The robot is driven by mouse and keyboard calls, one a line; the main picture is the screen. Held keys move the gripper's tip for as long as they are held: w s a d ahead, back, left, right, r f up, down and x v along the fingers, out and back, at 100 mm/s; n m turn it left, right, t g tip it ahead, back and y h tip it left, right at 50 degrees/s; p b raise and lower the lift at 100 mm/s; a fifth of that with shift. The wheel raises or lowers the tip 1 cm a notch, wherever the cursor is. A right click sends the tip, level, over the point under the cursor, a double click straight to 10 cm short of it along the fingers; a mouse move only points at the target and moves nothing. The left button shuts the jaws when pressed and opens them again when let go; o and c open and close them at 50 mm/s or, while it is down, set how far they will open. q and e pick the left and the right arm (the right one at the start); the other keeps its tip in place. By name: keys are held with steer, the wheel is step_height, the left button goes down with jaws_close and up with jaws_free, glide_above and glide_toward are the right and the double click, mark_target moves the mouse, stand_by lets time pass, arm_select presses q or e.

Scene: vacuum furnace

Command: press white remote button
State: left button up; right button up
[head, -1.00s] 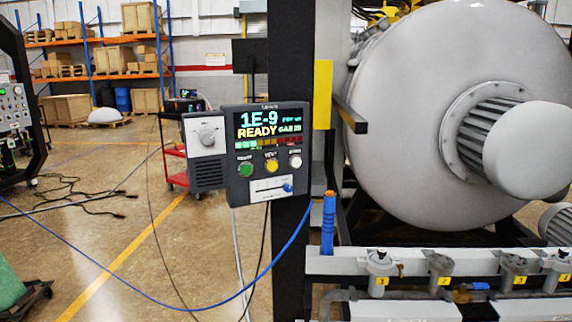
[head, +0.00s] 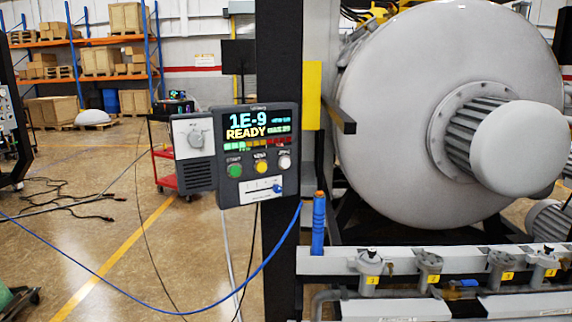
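The white button (head: 285,162) is the rightmost of three round buttons on a dark grey remote control box (head: 228,195). A yellow button (head: 261,167) and a green button (head: 235,170) sit to its left. The box is at a black upright post, and its screen (head: 257,124) reads "1E-9" and "READY". A blue slider knob (head: 277,188) is below the buttons. The white button is unobstructed in the head view. Neither of my grippers shows in the head view.
A large grey furnace vessel (head: 400,130) fills the right side. A yellow-black bracket (head: 313,95) juts from the post. A blue cable (head: 120,289) hangs across the front left. A blue-handled probe (head: 318,225) stands right of the box. The floor at left is mostly open.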

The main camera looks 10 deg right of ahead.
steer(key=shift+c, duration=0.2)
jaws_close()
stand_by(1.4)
